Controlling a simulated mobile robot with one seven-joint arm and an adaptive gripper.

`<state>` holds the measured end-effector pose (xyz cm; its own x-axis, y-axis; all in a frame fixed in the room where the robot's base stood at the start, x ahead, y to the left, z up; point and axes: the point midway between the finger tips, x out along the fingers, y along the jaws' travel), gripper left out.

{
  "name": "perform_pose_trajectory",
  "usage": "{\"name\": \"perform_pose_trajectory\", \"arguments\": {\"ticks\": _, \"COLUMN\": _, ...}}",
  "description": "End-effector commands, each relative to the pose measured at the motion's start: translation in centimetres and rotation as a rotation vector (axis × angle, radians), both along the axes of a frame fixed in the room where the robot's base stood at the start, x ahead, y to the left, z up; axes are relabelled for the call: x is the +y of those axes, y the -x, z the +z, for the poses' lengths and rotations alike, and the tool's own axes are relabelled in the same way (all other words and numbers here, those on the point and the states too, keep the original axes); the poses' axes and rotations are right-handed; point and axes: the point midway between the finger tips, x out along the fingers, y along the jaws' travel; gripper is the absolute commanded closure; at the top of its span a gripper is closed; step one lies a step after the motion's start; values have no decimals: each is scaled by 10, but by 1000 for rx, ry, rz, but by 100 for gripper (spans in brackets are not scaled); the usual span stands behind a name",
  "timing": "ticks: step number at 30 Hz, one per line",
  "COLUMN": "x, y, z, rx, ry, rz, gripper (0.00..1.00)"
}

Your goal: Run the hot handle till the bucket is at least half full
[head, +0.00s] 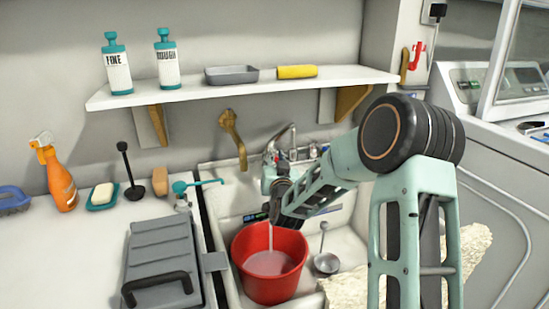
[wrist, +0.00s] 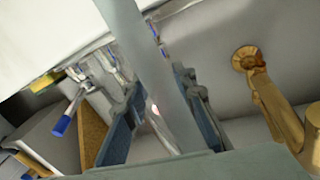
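The red bucket (head: 289,279) stands upright in the sink. A thin stream of water (head: 271,237) falls into it, and pale liquid shows inside; its exact level is hard to judge. The chrome tap (head: 287,136) is on the wall behind, partly hidden by my gripper (head: 275,193). In the wrist view, my gripper (wrist: 160,120) has its two blue-grey fingers apart, with a grey bar, seemingly the tap's spout (wrist: 150,60), passing between them. A blue-tipped handle (wrist: 62,124) is left of the fingers. I cannot clearly make out the hot handle.
The shelf (head: 240,88) with bottles is above. A grey lidded box (head: 160,255) occupies the left counter.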

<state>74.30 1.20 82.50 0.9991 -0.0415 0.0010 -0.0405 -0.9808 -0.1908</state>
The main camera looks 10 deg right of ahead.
Motion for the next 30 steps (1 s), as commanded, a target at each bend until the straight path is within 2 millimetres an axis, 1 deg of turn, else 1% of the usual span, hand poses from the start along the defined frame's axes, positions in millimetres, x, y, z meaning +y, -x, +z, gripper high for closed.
{"name": "perform_pose_trajectory", "arguments": {"ticks": 8, "x": 0, "y": 1, "z": 0, "rx": 1, "ry": 0, "rz": 0, "gripper": 73}}
{"name": "perform_pose_trajectory", "arguments": {"ticks": 11, "x": 0, "y": 5, "z": 0, "rx": 1, "ry": 0, "rz": 1, "gripper": 73}}
{"name": "perform_pose_trajectory", "arguments": {"ticks": 13, "x": 1, "y": 12, "z": -1, "rx": 2, "ry": 0, "rz": 1, "gripper": 73}}
{"name": "perform_pose_trajectory", "arguments": {"ticks": 17, "x": 2, "y": 32, "z": 0, "rx": 3, "ry": 2, "rz": 2, "gripper": 73}}
{"name": "perform_pose_trajectory", "arguments": {"ticks": 24, "x": 4, "y": 79, "z": 0, "rx": 1, "ry": 2, "rz": 2, "gripper": 73}}
{"name": "perform_pose_trajectory", "arguments": {"ticks": 30, "x": 5, "y": 108, "z": 0, "rx": 1, "ry": 1, "rz": 1, "gripper": 73}}
